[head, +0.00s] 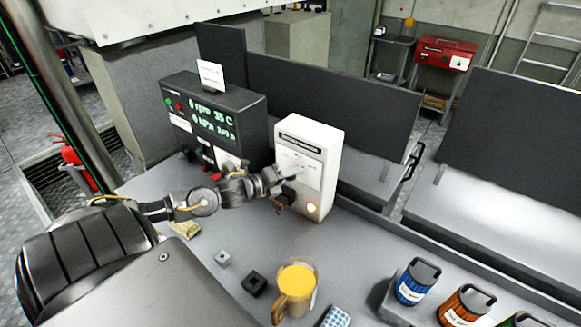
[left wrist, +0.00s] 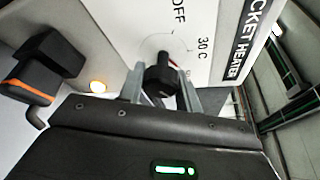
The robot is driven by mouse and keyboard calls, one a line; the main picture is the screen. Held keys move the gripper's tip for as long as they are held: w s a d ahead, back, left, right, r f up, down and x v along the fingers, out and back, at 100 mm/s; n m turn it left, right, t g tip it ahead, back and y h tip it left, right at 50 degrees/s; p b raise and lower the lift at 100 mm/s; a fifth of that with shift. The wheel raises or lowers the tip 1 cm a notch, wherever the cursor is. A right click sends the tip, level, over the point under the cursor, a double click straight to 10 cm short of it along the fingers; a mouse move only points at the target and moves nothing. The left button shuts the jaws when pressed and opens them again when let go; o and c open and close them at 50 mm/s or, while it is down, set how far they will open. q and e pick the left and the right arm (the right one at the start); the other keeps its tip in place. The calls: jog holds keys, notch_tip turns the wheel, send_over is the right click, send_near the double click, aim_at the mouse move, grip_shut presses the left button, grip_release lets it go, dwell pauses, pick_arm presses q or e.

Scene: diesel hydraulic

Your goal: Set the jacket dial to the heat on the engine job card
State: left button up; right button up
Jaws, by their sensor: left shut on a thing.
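The jacket heater (head: 318,150) is a white upright box on the bench, with a lit round lamp near its base. In the left wrist view its panel reads "JACKET HEATER" with "OFF" and "30 C" marks. The black dial (left wrist: 160,82) sits below those marks. My left gripper (left wrist: 162,92) is shut on the dial, one finger on each side; in the head view the gripper (head: 284,184) is at the heater's front. The dial's exact pointing is unclear. A white card (head: 211,76) stands on the black control box; its text is unreadable. My right gripper is out of view.
The black control box (head: 212,112) with green digits stands left of the heater. A yellow-filled mug (head: 297,280), small blocks (head: 254,284) and coloured canisters (head: 416,283) are on the front bench. Dark panels (head: 335,100) stand behind.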

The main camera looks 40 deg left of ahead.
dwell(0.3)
pick_arm(q)
jog(key=o, duration=1)
jog(key=b+v, duration=0.1)
jog(key=v, duration=1)
jog(key=shift+f, duration=0.1)
